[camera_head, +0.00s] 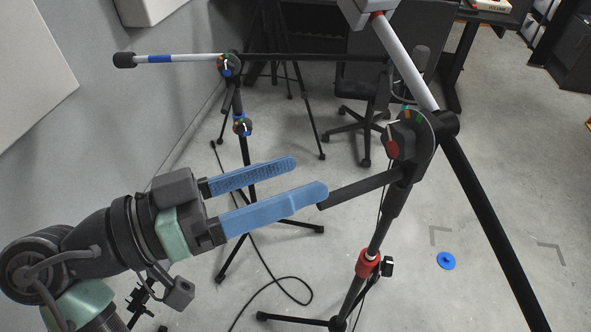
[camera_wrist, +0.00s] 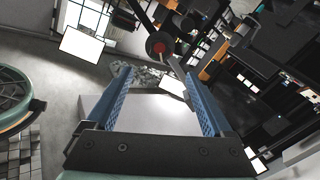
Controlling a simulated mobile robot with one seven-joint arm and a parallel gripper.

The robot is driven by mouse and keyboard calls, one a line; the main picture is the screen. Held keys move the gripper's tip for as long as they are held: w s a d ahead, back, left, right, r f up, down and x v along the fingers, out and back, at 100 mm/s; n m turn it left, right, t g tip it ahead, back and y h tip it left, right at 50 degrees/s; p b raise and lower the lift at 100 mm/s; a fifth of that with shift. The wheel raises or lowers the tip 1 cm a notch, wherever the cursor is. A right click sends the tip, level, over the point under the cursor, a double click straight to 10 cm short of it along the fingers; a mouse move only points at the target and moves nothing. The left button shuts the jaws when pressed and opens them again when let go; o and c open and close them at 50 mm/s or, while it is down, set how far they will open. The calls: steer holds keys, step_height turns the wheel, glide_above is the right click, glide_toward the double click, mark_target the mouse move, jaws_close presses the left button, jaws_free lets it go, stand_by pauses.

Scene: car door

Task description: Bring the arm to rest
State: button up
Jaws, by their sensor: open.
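My gripper (camera_head: 308,176) has two blue ribbed fingers, held apart with nothing between them. In the head view it reaches in from the lower left and points right. Its nearer fingertip lies close to the black bar of a microphone stand (camera_head: 376,235) with a red collar; I cannot tell whether they touch. In the wrist view my gripper (camera_wrist: 160,80) shows both fingers spread. A dark round knob with a red centre (camera_wrist: 158,46) appears beyond and between the tips.
A second stand with blue bands (camera_head: 243,127) is behind my gripper, by the grey wall (camera_head: 120,110). A black office chair (camera_head: 365,85) and desk stand at the back. A blue disc (camera_head: 446,260) lies on the floor at right. A black cable (camera_head: 268,265) runs along the floor.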

stand_by(0.3)
steer(key=w+d+r+n+t+y, duration=0.1)
steer(key=w+r+n+t+y, duration=0.5)
steer(key=w+r+t+y, duration=0.45)
steer(key=s+r+n+t+y, duration=0.1)
steer(key=s+r+t+y, duration=0.1)
steer(key=s+r+t, duration=0.35)
steer(key=s+a+r+n+t+y, duration=0.1)
steer(key=s+r+t+y, duration=0.1)
steer(key=r, duration=0.6)
steer(key=s+r+n+t+y, duration=0.1)
steer(key=s+r+t+y, duration=0.2)
steer(key=r, duration=0.3)
step_height(320, 180, up, 17)
steer(key=p, duration=1.7)
steer(key=shift+w+a, duration=0.15)
steer(key=shift+a, duration=0.15)
steer(key=shift+h, duration=0.25)
steer(key=shift+c, duration=0.3)
